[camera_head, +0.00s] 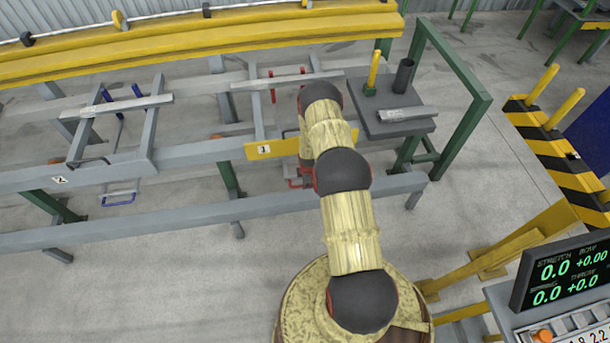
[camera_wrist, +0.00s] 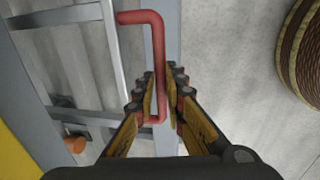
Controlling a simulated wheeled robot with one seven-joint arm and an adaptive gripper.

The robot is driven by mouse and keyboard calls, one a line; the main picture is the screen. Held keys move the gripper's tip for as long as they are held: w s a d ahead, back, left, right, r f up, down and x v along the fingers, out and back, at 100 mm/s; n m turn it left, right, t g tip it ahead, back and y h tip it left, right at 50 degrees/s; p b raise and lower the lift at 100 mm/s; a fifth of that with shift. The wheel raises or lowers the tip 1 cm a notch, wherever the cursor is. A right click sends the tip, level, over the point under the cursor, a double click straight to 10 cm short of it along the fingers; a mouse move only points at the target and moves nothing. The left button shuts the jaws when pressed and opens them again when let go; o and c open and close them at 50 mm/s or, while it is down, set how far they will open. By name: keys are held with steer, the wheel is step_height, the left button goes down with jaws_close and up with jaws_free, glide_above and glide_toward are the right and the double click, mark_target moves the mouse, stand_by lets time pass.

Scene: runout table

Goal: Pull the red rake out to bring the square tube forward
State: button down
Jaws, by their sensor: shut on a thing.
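The red rake (camera_head: 272,86) shows its upright prongs at the back of the bay marked 1, near a pale square tube (camera_head: 287,82) lying across the grey rails. The rake's bent red handle (camera_wrist: 159,50) fills the middle of the wrist view. My gripper (camera_wrist: 168,76) is shut on this handle, with one finger on each side. In the head view the gripper is mostly hidden behind my arm, by the front beam, where a little of the red handle (camera_head: 294,183) shows. The tube's contact with the prongs is too small to tell.
A second bay at the left holds another tube (camera_head: 125,106) and a blue rake (camera_head: 122,197). A dark side tray (camera_head: 376,127) with a grey piece, a cup and a yellow post stands right of my arm. A green frame (camera_head: 460,70) rises beyond it. Floor before the front beam is open.

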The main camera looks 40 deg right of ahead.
steer(key=s+a+p, duration=0.1)
steer(key=s+a, duration=0.6)
steer(key=s, duration=0.5)
steer(key=s+a+p, duration=0.1)
steer(key=s+a, duration=0.6)
steer(key=s, duration=0.5)
steer(key=shift+a, duration=0.4)
steer(key=shift+s, duration=0.2)
steer(key=c, duration=2.2)
jaws_free()
steer(key=shift+a, duration=0.1)
steer(key=o, duration=0.4)
steer(key=shift+w, duration=0.1)
steer(key=shift+c, duration=0.2)
steer(key=shift+w, duration=0.1)
step_height(320, 180, up, 12)
steer(key=s, duration=0.2)
steer(key=shift+a+f, duration=0.15)
steer(key=shift+a, duration=0.3)
